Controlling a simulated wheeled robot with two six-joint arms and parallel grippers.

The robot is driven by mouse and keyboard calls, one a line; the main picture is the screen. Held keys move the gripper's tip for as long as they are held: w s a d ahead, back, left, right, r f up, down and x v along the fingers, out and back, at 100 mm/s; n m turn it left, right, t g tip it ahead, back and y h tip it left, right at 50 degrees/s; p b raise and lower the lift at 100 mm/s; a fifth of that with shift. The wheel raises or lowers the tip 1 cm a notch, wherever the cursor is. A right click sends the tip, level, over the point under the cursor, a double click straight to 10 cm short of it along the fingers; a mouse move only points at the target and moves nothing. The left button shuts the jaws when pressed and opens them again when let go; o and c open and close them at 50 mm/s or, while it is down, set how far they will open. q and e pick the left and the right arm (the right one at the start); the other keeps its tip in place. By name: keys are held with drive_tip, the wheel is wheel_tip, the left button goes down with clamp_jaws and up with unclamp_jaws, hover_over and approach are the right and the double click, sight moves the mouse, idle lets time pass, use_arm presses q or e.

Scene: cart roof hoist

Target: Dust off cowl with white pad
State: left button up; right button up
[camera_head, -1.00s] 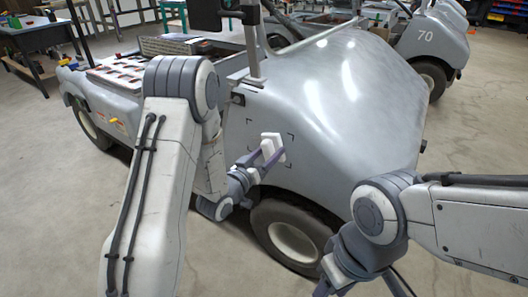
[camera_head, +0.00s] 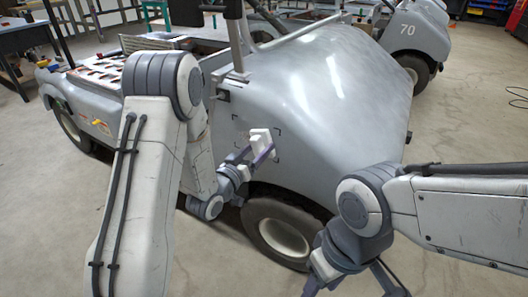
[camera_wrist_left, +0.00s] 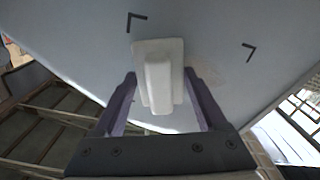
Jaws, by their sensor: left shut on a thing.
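The white pad (camera_head: 260,140) is at the side of the grey cart's cowl (camera_head: 320,95), inside an area marked by dark corner brackets. My left gripper (camera_head: 251,155) is shut on the pad. In the left wrist view, the pad (camera_wrist_left: 158,75) shows as a flat plate with a raised grip between the purple fingers of my left gripper (camera_wrist_left: 158,95). The plate looks against or very close to the cowl; exact contact is hidden. A faint brownish dusty patch (camera_wrist_left: 210,72) shows just right of the pad. My right gripper (camera_head: 352,285) is low, empty, its fingers spread.
The cart's front wheel (camera_head: 284,238) is just below the marked area. An upright post (camera_head: 237,45) stands at the cowl's rear edge. A second grey cart (camera_head: 415,35) numbered 70 is behind. Open concrete floor (camera_head: 470,120) lies to the right.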

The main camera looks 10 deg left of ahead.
sight(239, 133)
use_arm(q)
drive_tip(key=shift+w+a, duration=0.3)
drive_tip(key=shift+a, duration=0.55)
drive_tip(key=shift+w+a, duration=0.25)
drive_tip(key=shift+a, duration=0.65)
drive_tip(key=shift+w+a, duration=0.3)
drive_tip(key=shift+a, duration=0.55)
drive_tip(key=shift+w+a, duration=0.25)
drive_tip(key=shift+a, duration=0.35)
drive_tip(key=shift+w+a, duration=0.3)
drive_tip(key=shift+a, duration=0.3)
drive_tip(key=shift+w+a, duration=0.25)
drive_tip(key=shift+a, duration=0.35)
drive_tip(key=v, duration=0.6)
drive_tip(key=shift+s, duration=0.15)
drive_tip(key=v, duration=0.2)
drive_tip(key=shift+s+a, duration=0.15)
drive_tip(key=shift+s, duration=0.2)
drive_tip(key=shift+x, duration=3.5)
